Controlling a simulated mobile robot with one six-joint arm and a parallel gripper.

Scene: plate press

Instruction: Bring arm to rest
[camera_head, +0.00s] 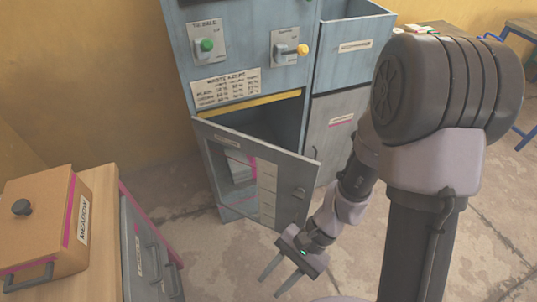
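My arm rises at the right of the head view and reaches down and left. My gripper (280,276) is open, with its two fingers apart and no object between them. It hangs in front of the lower edge of a grey cabinet door (284,172). That door stands ajar on the blue-grey press cabinet (180,62). I cannot tell whether the gripper touches the door.
A wooden box labelled MEADOW (38,222) stands on a wooden-topped drawer unit (104,190) at the left. A green knob (207,45) and a yellow-tipped lever (302,49) are on the cabinet front. Bare floor (215,262) lies between the units.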

